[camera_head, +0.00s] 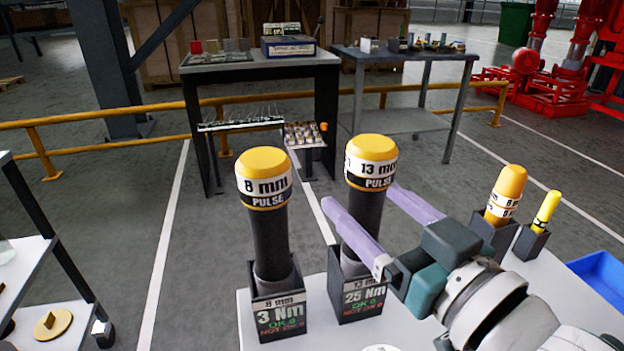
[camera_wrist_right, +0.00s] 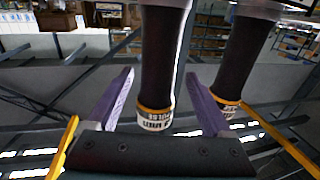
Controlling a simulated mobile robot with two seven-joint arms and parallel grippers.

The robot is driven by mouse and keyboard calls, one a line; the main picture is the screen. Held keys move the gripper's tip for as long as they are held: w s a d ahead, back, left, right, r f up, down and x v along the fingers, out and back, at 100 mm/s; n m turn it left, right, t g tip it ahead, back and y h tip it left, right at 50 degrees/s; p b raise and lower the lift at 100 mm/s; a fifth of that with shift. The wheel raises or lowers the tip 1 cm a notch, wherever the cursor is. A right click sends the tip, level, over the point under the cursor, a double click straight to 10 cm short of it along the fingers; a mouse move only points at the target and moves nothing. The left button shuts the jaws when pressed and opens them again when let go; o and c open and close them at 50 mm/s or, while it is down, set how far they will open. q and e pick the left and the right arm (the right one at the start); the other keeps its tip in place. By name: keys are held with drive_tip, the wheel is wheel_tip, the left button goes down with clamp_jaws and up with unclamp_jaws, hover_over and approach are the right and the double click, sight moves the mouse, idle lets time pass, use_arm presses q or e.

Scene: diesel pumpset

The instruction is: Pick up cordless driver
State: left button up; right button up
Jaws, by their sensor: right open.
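Two dark cordless drivers with yellow caps stand upright in black holders on a white surface. The 8 mm driver (camera_head: 268,220) is at left in the holder marked 3 Nm (camera_head: 279,305). The 13 mm driver (camera_head: 366,205) is right of it in the holder marked 25 Nm (camera_head: 356,300). My right gripper (camera_head: 357,192) is open, its lavender fingers pointing at the 13 mm driver, one crossing in front of its body. In the right wrist view, which looks upside down, that driver (camera_wrist_right: 160,60) shows between the fingers (camera_wrist_right: 160,88); contact cannot be told. My left gripper is not in view.
Two smaller yellow-topped tools, one thick (camera_head: 507,190) and one thin (camera_head: 546,212), stand in holders to the right, beyond my right wrist. A blue bin (camera_head: 600,275) is at far right. Shelves (camera_head: 35,270) stand at left. A yellow rail (camera_head: 110,118) and two tables are behind.

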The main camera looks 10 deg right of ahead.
drive_tip(key=x, duration=0.4)
drive_tip(key=shift+w, duration=0.25)
drive_tip(key=shift+d, duration=0.1)
drive_tip(key=shift+c, duration=0.2)
clamp_jaws()
idle(0.7)
drive_tip(key=shift+r, duration=0.15)
